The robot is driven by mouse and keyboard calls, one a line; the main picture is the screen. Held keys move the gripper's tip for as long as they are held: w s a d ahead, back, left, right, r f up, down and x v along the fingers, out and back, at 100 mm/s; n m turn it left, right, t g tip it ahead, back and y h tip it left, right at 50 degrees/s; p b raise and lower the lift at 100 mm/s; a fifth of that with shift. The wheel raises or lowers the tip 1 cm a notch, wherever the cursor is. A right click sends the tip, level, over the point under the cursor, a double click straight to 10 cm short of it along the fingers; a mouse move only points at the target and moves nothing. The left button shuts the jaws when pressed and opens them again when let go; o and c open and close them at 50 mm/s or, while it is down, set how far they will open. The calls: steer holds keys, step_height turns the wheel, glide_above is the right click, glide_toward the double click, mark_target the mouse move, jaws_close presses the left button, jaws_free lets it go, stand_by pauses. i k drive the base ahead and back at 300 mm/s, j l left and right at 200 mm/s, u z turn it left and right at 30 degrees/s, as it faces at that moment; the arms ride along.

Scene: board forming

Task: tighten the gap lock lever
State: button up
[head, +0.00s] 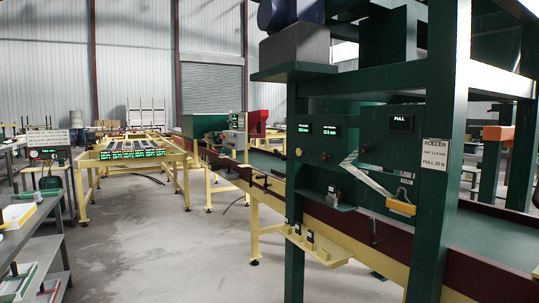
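A green machine frame (430,170) stands at the right over a conveyor line. On its front panel a pale flat bar slants down to the right and ends in a yellow-orange handle (401,207). This looks like a lever, but I cannot tell whether it is the gap lock lever. A small knob-like part (333,195) sits on a ledge to its left. Labels near the bar are too small to read. A "PULL" display (401,123) and a "ROLLER" sign (435,154) are close by. My gripper is not in view.
A conveyor with a dark red side rail (350,228) runs under the frame. A yellow bracket (318,248) with small blocks juts out at the front. A grey bench (40,243) stands at the left. The concrete floor (165,245) between is clear.

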mark_target(275, 150)
steer(key=i+l, duration=0.15)
steer(key=i, duration=0.35)
steer(key=i+l, duration=0.1)
steer(key=i, duration=0.35)
steer(key=i+l+u, duration=0.1)
steer(key=i, duration=0.4)
steer(key=i+l, duration=0.2)
steer(key=i, duration=0.3)
steer(key=i+l, duration=0.2)
steer(key=i, duration=0.25)
steer(key=i+l+u, duration=0.1)
steer(key=i, duration=0.4)
